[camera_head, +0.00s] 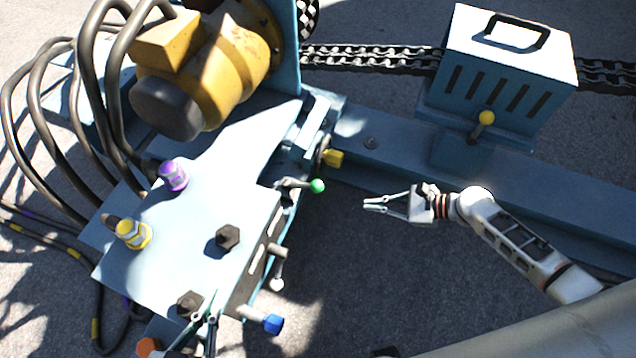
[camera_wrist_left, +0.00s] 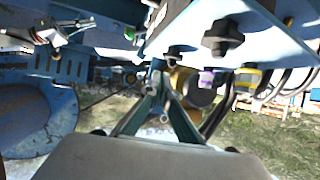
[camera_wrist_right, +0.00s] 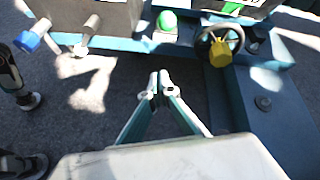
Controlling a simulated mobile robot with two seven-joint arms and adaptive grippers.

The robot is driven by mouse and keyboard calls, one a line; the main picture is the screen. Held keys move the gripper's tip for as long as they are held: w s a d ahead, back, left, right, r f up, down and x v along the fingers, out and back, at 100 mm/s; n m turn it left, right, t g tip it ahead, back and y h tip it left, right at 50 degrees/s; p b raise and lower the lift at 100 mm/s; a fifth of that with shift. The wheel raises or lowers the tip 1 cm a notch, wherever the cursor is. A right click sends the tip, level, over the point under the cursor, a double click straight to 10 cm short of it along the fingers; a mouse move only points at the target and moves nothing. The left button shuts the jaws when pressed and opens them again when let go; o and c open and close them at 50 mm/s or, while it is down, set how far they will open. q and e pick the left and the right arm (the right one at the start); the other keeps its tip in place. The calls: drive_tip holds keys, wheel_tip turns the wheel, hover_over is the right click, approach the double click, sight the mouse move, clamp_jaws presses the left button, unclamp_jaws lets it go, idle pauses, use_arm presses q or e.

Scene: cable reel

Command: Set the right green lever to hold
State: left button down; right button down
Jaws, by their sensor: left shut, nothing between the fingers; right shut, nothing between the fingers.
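The green-knobbed lever (camera_head: 317,186) sticks out to the right from the side of the light-blue block in the head view. Its green knob also shows at the top of the right wrist view (camera_wrist_right: 168,20). My right gripper (camera_head: 368,204) is shut and empty, to the right of the green knob and apart from it. In the right wrist view my right gripper (camera_wrist_right: 158,88) points toward the knob, with bare ground below the tips. My left gripper (camera_head: 212,305) is shut and empty by the block's near edge. No lever position labels are readable.
A blue knob (camera_head: 273,324) and a pale-knobbed lever (camera_head: 277,284) stick out from the same block. A yellow-handled wheel (camera_wrist_right: 221,52) sits beside the green knob. A blue beam (camera_head: 400,150) runs behind my right gripper. A yellow motor (camera_head: 215,60) and hoses stand at upper left.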

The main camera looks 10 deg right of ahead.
drive_tip(key=shift+w+d+r+m+y, duration=0.1)
drive_tip(key=shift+w+d+m+y, duration=0.05)
drive_tip(key=shift+w+m, duration=0.3)
drive_tip(key=shift+w+d+m+y, duration=0.15)
drive_tip(key=shift+w+m, duration=0.2)
drive_tip(key=shift+w, duration=0.2)
